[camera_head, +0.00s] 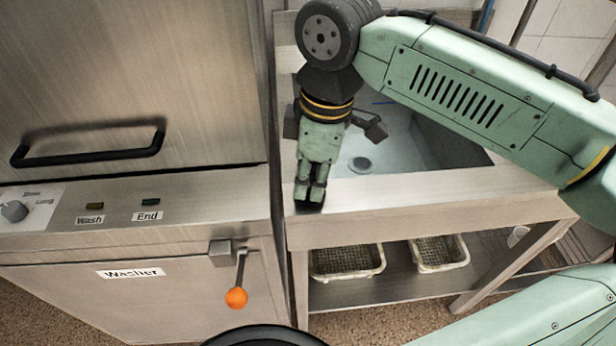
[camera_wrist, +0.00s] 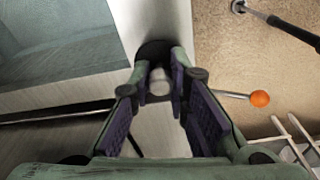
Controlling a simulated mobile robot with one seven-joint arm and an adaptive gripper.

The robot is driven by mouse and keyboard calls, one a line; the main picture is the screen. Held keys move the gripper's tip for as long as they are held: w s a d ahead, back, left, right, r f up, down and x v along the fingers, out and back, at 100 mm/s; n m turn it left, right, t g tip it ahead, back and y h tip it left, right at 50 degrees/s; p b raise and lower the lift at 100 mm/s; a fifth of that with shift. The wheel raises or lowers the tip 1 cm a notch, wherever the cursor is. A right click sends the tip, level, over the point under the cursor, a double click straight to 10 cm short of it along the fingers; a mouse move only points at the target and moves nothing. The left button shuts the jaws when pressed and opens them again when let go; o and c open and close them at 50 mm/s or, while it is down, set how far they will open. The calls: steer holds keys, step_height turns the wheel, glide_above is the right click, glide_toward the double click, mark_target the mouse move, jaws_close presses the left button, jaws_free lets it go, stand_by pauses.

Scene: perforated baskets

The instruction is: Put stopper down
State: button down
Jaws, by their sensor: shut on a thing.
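My gripper (camera_head: 310,194) points down over the left front corner of the sink counter (camera_head: 400,194). It is shut on the stopper (camera_head: 308,207), of which only a dark bit shows below the fingertips in the head view. In the wrist view the stopper (camera_wrist: 154,48) is a dark round piece with a pale grey knob, and the fingertips of my gripper (camera_wrist: 160,78) are around the knob. The stopper is on or very close to the steel surface; I cannot tell if it touches. The sink (camera_head: 400,135) has a round drain (camera_head: 361,165) in its floor.
The washer (camera_head: 130,272) stands at the left, with a lever ending in an orange ball (camera_head: 237,298); the ball also shows in the wrist view (camera_wrist: 260,98). Two perforated baskets (camera_head: 347,275) (camera_head: 440,268) sit on the shelf below. The counter's front strip is clear to the right.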

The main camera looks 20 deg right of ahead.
steer(key=shift+f, duration=0.1)
steer(key=shift+f, duration=0.15)
steer(key=c, duration=1.5)
jaws_free()
steer(key=shift+c, duration=0.2)
step_height(320, 180, up, 12)
steer(key=d, duration=0.1)
steer(key=shift+s+d+r, duration=0.15)
steer(key=shift+s+r, duration=0.05)
steer(key=shift+s, duration=0.1)
